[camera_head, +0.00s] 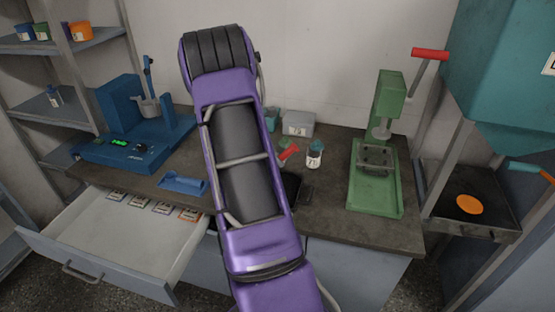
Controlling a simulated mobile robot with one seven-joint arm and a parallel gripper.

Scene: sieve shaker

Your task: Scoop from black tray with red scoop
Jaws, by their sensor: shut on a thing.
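My purple arm (262,250) rises through the middle of the head view and hides part of the bench. I cannot make out my gripper; it seems to be behind the arm. A small red piece (289,153), possibly the red scoop's handle, shows just right of the arm, tilted above the bench; its other end is hidden. A black flat thing (291,187), possibly the edge of the black tray, shows beside the arm on the bench, mostly covered. A dark-bottomed tray (492,232) with an orange disc (469,204) stands at the far right.
A green press (375,190) with a red lever (429,54) stands right on the bench (325,222). A white jar (314,156) and grey box (298,125) stand behind. A blue machine (122,150) is at left, a blue holder (183,183) before it. An open drawer (120,242) juts out.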

